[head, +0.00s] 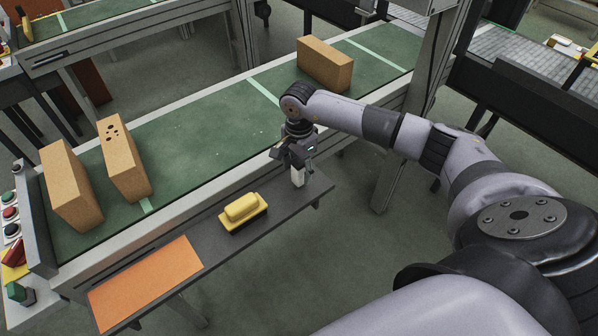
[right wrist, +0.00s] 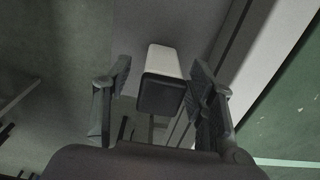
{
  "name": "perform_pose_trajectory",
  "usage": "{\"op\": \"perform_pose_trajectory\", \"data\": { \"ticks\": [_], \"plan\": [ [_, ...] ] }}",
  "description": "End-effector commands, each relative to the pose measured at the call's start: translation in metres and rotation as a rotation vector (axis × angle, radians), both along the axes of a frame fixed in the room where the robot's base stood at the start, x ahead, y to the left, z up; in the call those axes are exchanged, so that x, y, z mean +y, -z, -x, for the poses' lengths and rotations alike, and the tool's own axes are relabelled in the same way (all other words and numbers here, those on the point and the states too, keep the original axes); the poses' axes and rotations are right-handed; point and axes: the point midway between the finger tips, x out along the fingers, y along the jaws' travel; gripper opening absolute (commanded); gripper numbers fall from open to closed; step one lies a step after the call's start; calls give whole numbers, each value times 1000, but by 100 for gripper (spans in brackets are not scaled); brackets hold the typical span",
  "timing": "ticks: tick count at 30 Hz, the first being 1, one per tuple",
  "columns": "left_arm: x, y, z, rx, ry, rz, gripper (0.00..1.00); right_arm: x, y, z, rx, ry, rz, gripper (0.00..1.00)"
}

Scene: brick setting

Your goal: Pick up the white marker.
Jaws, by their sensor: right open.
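The white marker (right wrist: 163,61) shows in the right wrist view as a white block-like body with a dark end facing the camera. It lies between the two open fingers of my right gripper (right wrist: 160,88), apart from the left finger and close to the right one; I cannot tell whether it touches that one. In the head view the white marker (head: 298,176) is a small pale upright piece just below my right gripper (head: 294,160), at the right part of the dark shelf. The gripper partly hides it. My left gripper is not in view.
A yellow block-like object (head: 243,212) and an orange sheet (head: 146,283) lie on the dark shelf (head: 200,230). Behind it runs a green conveyor (head: 205,130) with bricks (head: 124,158) on it. Control buttons (head: 10,213) are at the far left.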

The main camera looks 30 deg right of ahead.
Motion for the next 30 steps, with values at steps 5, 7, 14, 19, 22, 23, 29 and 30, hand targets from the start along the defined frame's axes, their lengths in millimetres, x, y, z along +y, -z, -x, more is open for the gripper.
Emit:
{"op": "perform_pose_trajectory", "data": {
  "ticks": [5,7,14,19,22,23,29,30],
  "plan": [
    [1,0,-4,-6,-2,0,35,0,0,0,-1,0,0,51],
    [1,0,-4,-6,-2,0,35,0,0,0,-1,0,0,46],
    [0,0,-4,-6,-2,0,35,0,0,0,-1,0,0,31],
    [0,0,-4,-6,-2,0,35,0,0,0,-1,0,0,20],
    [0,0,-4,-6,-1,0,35,0,0,0,-1,0,0,13],
    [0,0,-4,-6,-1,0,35,0,0,0,-1,0,0,11],
    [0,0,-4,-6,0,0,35,0,-1,-1,-2,0,0,0],
    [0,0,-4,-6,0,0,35,0,-1,-1,-2,0,0,0]
  ]
}}
